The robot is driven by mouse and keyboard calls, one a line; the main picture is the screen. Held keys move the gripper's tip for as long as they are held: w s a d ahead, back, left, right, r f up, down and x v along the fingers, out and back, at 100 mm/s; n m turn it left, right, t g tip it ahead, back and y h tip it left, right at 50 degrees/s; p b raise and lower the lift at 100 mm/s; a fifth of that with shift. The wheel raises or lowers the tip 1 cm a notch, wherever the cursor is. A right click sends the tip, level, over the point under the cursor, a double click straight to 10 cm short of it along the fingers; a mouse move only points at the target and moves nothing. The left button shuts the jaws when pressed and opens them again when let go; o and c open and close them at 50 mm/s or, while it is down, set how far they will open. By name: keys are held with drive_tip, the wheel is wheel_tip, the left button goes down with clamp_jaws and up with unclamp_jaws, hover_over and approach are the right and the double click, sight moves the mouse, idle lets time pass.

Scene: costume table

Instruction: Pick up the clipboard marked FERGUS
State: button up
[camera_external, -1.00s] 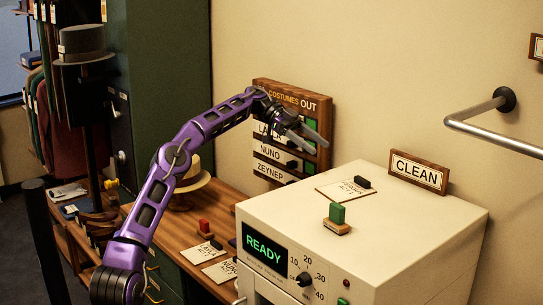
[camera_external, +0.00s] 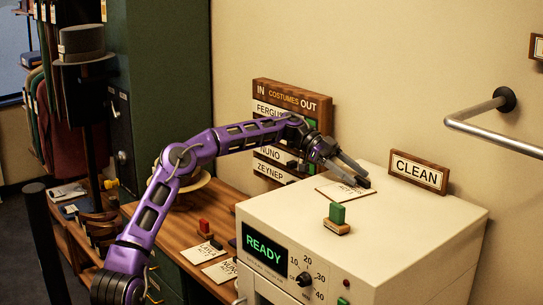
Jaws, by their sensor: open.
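A pale clipboard (camera_external: 338,193) lies flat on top of the cream machine (camera_external: 420,215), near its back left edge. Its lettering is too small and too covered to read surely. My gripper (camera_external: 360,180) is open, its two fingers pointing down and right over the clipboard's right end. The clipboard's dark clip is hidden by the fingers, and I cannot tell whether they touch it.
A green stamp-like block (camera_external: 337,218) stands on the machine in front of the clipboard. A CLEAN sign (camera_external: 418,172) stands at the machine's back edge. A costumes board (camera_external: 290,105) with name rows, including FERGUS, is on the wall behind my arm. The machine's right top is clear.

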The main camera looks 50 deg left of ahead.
drive_tip(key=shift+d, duration=0.1)
drive_tip(key=shift+c, duration=0.2)
clamp_jaws()
idle(1.2)
